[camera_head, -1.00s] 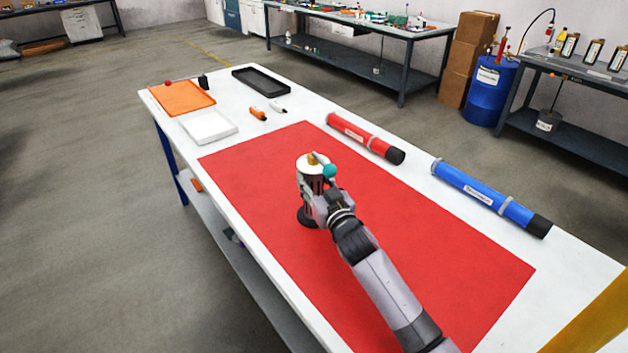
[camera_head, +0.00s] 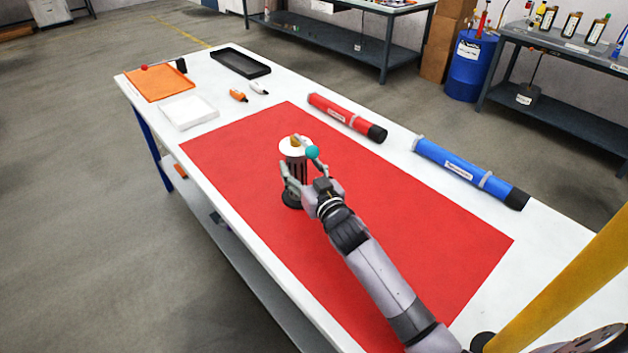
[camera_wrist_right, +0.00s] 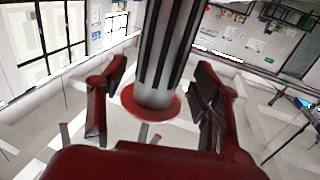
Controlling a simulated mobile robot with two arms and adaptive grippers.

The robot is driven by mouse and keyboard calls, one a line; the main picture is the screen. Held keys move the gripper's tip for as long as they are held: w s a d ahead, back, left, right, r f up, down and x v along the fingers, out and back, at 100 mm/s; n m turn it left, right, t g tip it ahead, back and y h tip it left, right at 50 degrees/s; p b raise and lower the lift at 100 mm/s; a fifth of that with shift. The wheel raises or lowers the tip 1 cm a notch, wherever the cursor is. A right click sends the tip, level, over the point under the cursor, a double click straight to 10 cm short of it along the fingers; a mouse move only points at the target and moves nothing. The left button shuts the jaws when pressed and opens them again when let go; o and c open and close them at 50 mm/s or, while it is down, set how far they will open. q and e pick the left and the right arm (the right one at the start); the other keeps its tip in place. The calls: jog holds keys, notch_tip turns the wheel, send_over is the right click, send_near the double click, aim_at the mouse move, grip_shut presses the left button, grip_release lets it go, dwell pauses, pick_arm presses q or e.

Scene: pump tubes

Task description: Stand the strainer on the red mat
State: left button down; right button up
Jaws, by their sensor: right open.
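The strainer (camera_head: 292,152) stands upright on the red mat (camera_head: 400,220), towards its left edge. It has a white cap with a yellowish top and a teal ball at its side, a dark slotted body and a black round base. My right gripper (camera_head: 304,184) is open around the strainer's body, with a finger on either side. In the right wrist view the strainer (camera_wrist_right: 160,62) rises between the spread fingers, with gaps on both sides. My fingers partly hide its body in the head view. My left gripper is not in view.
A red tube (camera_head: 345,117) and a blue tube (camera_head: 470,172) lie along the table's far edge. An orange tray (camera_head: 160,85), a white tray (camera_head: 188,112) and a black tray (camera_head: 240,62) sit at the far left end. The mat is otherwise clear.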

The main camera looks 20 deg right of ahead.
jog(key=s+p, duration=0.2)
jog(key=s, duration=0.7)
jog(key=shift+d+p, duration=0.4)
jog(key=shift+s, duration=0.1)
